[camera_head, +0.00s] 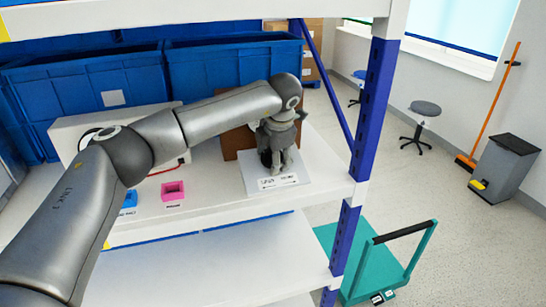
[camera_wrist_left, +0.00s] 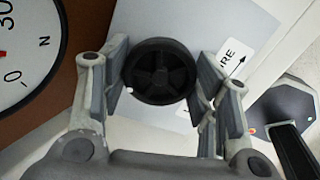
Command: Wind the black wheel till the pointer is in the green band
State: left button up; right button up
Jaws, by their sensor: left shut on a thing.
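The black wheel (camera_wrist_left: 160,72) is a round spoked knob. It sits between the two fingers of my left gripper (camera_wrist_left: 162,85) in the left wrist view, with a finger pad close against each side. In the head view my left gripper (camera_head: 278,152) reaches down over the light base plate (camera_head: 285,182), and mostly hides the wheel. Part of a white gauge dial (camera_wrist_left: 25,45) shows at the left edge of the wrist view, with a bit of red pointer (camera_wrist_left: 3,53) at the very edge. The green band is not in view. My right gripper is not in view.
A brown panel (camera_head: 236,143) stands behind the gripper on the white shelf (camera_head: 225,190). A pink block (camera_head: 173,195) and a blue block (camera_head: 130,198) lie to the left. A blue upright post (camera_head: 372,95) stands to the right. Blue bins (camera_head: 100,85) are behind.

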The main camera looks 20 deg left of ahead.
pick_arm(q)
jog(key=shift+r+m, duration=0.1)
jog(key=shift+m, duration=0.2)
jog(key=o, duration=1)
jog(key=v, duration=0.7)
jog(key=shift+r, duration=0.2)
jog(key=shift+d, duration=0.15)
